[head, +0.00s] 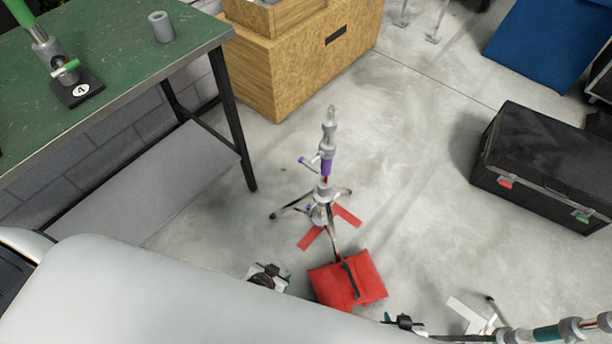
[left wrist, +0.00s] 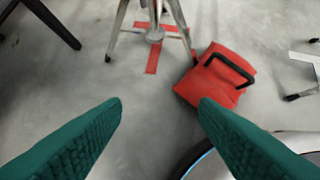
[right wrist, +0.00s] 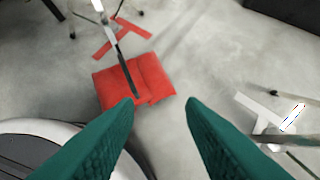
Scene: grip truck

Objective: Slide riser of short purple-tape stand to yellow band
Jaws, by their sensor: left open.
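The short stand with purple tape (head: 326,166) stands upright on the floor in the middle of the head view. A grey collar with a purple-tipped handle sits beside the purple tape, and a thin red mark shows below it. I cannot make out a yellow band. Its legs stand over a red floor cross, which also shows with the legs in the left wrist view (left wrist: 155,35). My left gripper (head: 268,276) is open and empty, its green fingers (left wrist: 160,102) apart, near the stand. My right gripper (head: 405,322) is open and empty; its fingers (right wrist: 160,102) are apart.
A red sandbag (head: 345,281) lies against the stand's near leg. A green-topped table (head: 120,50) stands left, a wooden crate (head: 290,65) behind, a black case (head: 550,160) right. Another stand with green tape (head: 546,333) is at lower right. Floor right of the stand is clear.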

